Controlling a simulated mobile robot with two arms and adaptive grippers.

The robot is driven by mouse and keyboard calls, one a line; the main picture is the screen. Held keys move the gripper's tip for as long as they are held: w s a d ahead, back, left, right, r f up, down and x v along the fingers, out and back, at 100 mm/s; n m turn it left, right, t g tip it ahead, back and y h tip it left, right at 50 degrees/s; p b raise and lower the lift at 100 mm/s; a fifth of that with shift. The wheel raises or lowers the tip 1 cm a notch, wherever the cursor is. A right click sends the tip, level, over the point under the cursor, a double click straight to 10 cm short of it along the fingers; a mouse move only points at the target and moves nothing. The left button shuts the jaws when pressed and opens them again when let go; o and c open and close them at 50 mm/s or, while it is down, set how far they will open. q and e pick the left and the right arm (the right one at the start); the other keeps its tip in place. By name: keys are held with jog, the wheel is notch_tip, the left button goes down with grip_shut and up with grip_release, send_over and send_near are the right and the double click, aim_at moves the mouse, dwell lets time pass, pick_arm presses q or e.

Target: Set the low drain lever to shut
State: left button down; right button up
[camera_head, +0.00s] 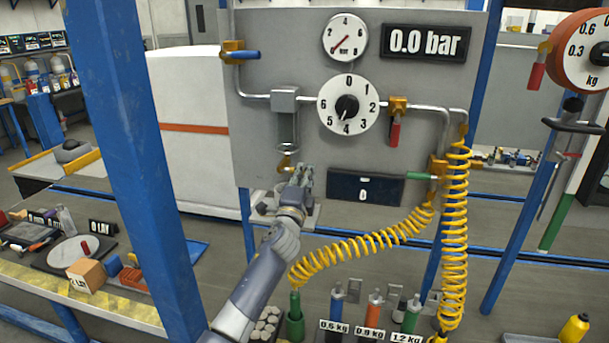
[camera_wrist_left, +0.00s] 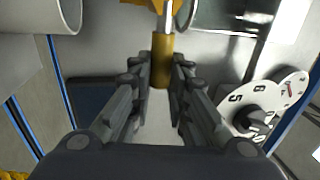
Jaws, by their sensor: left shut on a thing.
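The low drain valve (camera_head: 284,161) is a small brass fitting under the clear tube at the lower left of the grey panel (camera_head: 270,130). Its yellow lever handle (camera_wrist_left: 162,66) shows in the left wrist view, between my fingertips. My left gripper (camera_head: 304,176) reaches up to it from below and is shut on the handle; its fingertips show on both sides in the left wrist view (camera_wrist_left: 161,66). In the head view the gripper hides most of the lever, so its exact angle is hard to tell there. My right gripper is not in view.
Above are a numbered dial (camera_head: 347,105), a gauge (camera_head: 345,37) and a display (camera_head: 426,41) reading 0.0 bar. A blue lever (camera_head: 243,55), red lever (camera_head: 395,131) and green lever (camera_head: 420,176) stick out nearby. A yellow coiled hose (camera_head: 365,241) hangs at right; a blue post (camera_head: 122,150) stands left.

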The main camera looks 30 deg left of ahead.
pick_arm(q)
jog(key=shift+f+m, duration=0.2)
jog(key=shift+m, duration=0.1)
jog(key=c, duration=1.5)
grip_release()
jog(key=v, duration=1.2)
jog(key=shift+a, duration=0.1)
